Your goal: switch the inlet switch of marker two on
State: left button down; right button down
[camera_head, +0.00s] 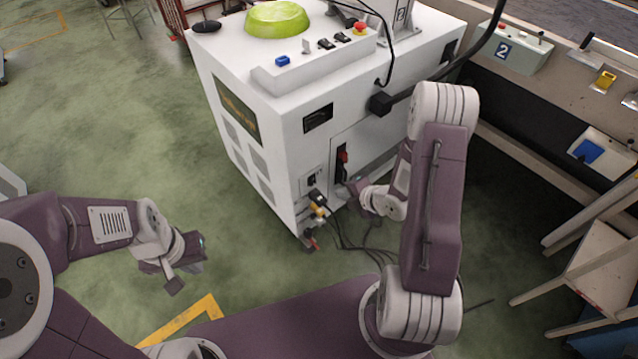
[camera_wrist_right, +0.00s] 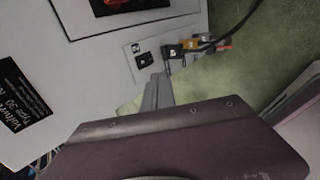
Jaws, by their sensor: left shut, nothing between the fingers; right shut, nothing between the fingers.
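The white marker cabinet (camera_head: 290,135) stands in the middle of the head view; a 2 sign is on the post above it. Low on its front, an inlet panel (camera_head: 311,181) holds a small black switch and a plugged-in cable. In the right wrist view the black inlet switch (camera_wrist_right: 145,60) sits beside the black plug (camera_wrist_right: 183,50); its on or off position cannot be told. My right gripper (camera_head: 353,184) is shut and empty, right of the panel; its fingers (camera_wrist_right: 157,84) point towards the panel, apparently just short of it. My left gripper (camera_head: 184,264) is shut and empty over the floor.
A red-handled switch (camera_head: 342,157) sits on the cabinet right of the panel. Coloured connectors (camera_head: 319,211) and loose cables (camera_head: 352,240) hang below. A bench with a control box (camera_head: 515,48) marked 2 stands right.

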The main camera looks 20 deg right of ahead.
aim_at(313, 181)
jog(key=b+x, duration=0.1)
jog(key=x, duration=0.3)
jog(key=r+b+x, duration=0.1)
jog(key=b+x, duration=0.1)
jog(key=x, duration=0.2)
jog(key=w+b+x, duration=0.1)
jog(key=b+x, duration=0.1)
jog(key=x, duration=0.2)
jog(key=shift+w+a+f, duration=0.1)
jog(key=shift+w+a, duration=0.4)
jog(key=shift+w, duration=0.2)
jog(key=shift+w, duration=0.1)
jog(key=shift+r+p, duration=0.6)
jog(key=shift+r, duration=0.3)
